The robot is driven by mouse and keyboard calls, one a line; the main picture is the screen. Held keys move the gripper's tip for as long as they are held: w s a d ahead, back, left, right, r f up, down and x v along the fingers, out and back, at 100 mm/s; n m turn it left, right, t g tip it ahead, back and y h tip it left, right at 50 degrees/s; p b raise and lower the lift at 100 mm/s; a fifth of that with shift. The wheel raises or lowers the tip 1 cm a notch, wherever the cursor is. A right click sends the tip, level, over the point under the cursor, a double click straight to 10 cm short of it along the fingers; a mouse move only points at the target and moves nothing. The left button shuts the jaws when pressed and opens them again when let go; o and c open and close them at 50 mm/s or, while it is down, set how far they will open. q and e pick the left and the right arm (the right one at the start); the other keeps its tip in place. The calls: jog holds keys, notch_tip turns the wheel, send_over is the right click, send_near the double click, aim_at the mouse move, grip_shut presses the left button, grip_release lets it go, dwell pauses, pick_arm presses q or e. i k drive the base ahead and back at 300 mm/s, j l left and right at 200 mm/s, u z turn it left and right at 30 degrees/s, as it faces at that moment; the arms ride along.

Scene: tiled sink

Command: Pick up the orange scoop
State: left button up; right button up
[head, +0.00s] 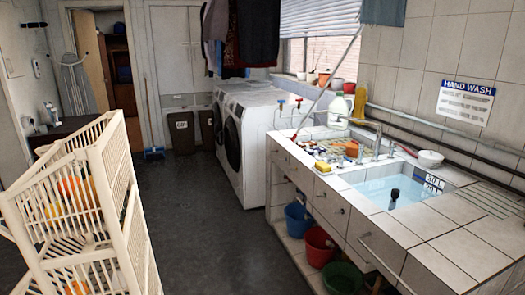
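Neither of my grippers shows in the head view, and nothing is seen touching the orange object.
A water-filled basin (375,190) with a dark upright object (394,196) is set in the counter. A white bowl (430,158) and white bottle (338,112) stand behind. A cream slatted rack (95,185) stands at left. The dark floor (190,215) between is clear.

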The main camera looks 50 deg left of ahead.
aim_at(352, 150)
jog(key=u, duration=1.3)
